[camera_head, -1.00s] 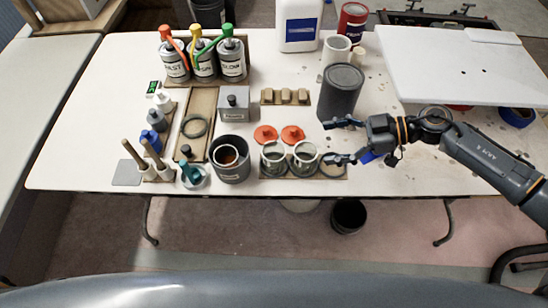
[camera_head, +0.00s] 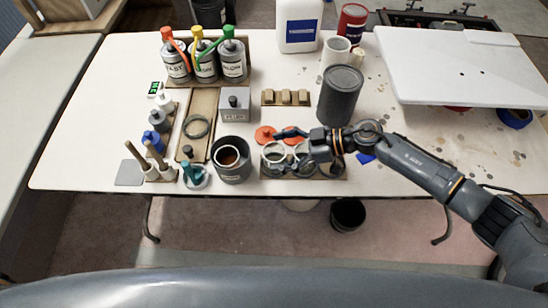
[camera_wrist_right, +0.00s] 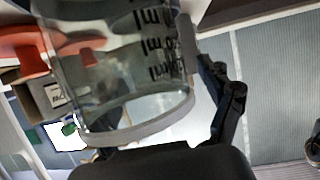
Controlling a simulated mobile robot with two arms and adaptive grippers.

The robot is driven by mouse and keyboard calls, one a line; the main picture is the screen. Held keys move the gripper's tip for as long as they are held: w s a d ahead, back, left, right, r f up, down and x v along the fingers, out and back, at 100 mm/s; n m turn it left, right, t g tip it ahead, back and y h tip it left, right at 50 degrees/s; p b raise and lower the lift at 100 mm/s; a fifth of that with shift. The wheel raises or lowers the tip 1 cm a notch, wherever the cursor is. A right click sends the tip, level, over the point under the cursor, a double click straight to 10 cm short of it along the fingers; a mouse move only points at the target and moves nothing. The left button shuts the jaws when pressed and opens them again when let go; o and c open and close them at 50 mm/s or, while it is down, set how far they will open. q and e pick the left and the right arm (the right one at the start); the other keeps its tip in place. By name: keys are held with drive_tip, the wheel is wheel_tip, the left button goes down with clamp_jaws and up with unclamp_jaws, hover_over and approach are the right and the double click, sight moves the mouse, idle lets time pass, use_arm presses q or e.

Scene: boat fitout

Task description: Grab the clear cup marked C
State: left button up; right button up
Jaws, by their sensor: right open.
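Two clear cups stand side by side in a holder (camera_head: 334,178) at the front of the table, a left cup (camera_head: 272,153) and a right cup (camera_head: 304,153) partly covered by my gripper. I cannot read a letter C on either. My right gripper (camera_head: 284,151) is open, coming in from the right over the cups. In the right wrist view, a clear cup (camera_wrist_right: 125,60) with dark ml marks fills the space before the palm. One finger shows right of it; the other is hidden. I cannot tell whether they touch. My left gripper is not in view.
Two orange-red lids lie behind the cups, the left one (camera_head: 265,134) clearer. A dark grey canister (camera_head: 341,95) stands behind my right wrist. A dark pot (camera_head: 231,160) stands left of the cups. The right front of the table is mostly clear.

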drive_tip(key=c, duration=1.1)
drive_tip(key=shift+r, duration=0.1)
